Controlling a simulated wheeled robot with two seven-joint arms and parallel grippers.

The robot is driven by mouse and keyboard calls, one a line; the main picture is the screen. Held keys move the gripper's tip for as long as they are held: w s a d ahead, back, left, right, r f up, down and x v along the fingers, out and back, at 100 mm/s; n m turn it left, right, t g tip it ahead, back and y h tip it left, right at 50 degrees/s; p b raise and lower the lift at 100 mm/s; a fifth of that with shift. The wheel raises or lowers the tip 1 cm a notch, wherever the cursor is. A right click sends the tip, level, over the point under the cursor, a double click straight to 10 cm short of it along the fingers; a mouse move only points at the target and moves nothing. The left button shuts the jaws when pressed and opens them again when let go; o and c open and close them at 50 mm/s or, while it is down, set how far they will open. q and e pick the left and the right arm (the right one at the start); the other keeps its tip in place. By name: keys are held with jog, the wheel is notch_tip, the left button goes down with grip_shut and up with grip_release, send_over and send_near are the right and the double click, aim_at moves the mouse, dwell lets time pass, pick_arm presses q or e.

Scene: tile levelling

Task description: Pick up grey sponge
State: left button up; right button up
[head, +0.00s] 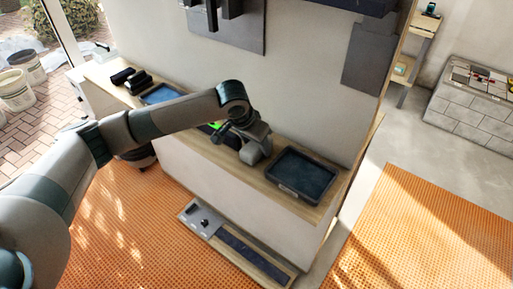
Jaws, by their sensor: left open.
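My left arm reaches in from the left across the picture. Its gripper (240,143) is open and tilted downward over the wooden counter (190,137), between a small green-lit item (216,125) and a dark tray (301,175). A grey shape at the gripper's right side may be a finger or the sponge; I cannot tell which. I cannot make out the grey sponge for certain, and the arm and hand hide part of the counter. My right gripper is not in view.
A blue tray (161,94) and black items (131,79) stand on the counter's left part. A wall rises behind the counter. A low board (240,250) lies at its foot. Orange perforated flooring (150,230) is open in front. A grey block bench (470,112) stands far right.

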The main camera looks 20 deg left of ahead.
pick_arm(q)
jog(key=shift+f+p, duration=0.15)
jog(key=shift+p, duration=0.25)
dwell(0.5)
jog(key=c, duration=0.7)
